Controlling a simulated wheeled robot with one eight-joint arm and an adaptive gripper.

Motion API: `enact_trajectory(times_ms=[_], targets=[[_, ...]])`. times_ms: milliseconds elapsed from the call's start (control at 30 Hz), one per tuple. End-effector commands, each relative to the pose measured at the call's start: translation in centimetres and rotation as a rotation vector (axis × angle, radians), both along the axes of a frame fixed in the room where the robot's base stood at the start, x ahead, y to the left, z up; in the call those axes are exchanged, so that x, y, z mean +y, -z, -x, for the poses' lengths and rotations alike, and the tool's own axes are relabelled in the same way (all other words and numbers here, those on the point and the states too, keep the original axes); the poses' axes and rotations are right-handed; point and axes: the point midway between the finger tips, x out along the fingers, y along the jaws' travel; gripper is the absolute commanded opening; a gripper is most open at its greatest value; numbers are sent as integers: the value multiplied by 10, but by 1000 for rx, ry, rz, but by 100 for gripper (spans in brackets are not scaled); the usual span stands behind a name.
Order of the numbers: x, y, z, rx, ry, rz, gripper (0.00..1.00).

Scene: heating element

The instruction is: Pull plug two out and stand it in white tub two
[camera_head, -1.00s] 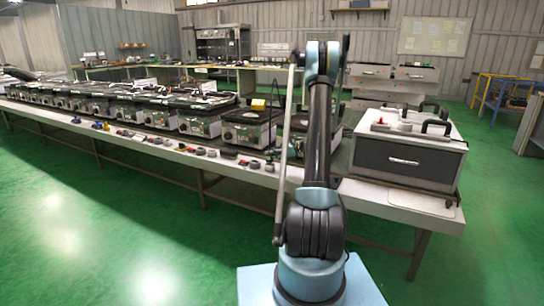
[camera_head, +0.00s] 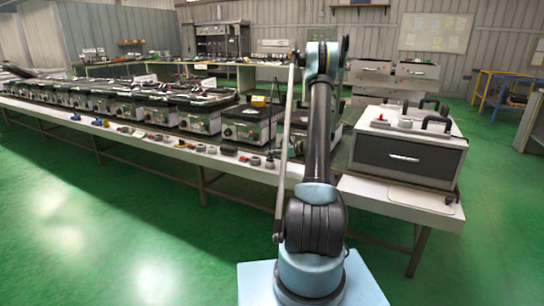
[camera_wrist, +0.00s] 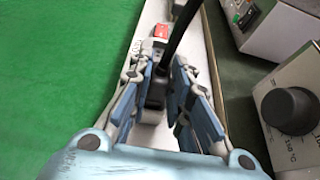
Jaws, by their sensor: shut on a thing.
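In the wrist view my gripper (camera_wrist: 160,97) is shut on a black plug (camera_wrist: 157,91). The plug's black cable (camera_wrist: 182,30) runs up and away from between the fingers. The plug and fingers are over the pale strip at the table's front edge. I cannot tell whether the plug touches the surface. I cannot make out a marking on the plug, and I cannot pick out white tub two in either view.
A red switch (camera_wrist: 161,32) lies just ahead of my gripper. A unit with a black knob (camera_wrist: 290,109) stands close on the right. The long table (camera_head: 408,197) carries a row of units, small parts along its front, and a drawer box (camera_head: 404,160). Green floor lies in front.

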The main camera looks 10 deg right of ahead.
Motion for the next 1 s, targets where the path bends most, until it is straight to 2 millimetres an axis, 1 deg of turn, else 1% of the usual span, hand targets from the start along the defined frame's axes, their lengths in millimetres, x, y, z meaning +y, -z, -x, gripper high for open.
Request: enact_trajectory(times_ms=[467, 500, 600, 1000], targets=[[0, 9, 0, 0, 0, 0, 0], [0, 10, 0, 0, 0, 0, 20], [0, 10, 0, 0, 0, 0, 41], [-3, 8, 2, 0, 1, 0, 41]])
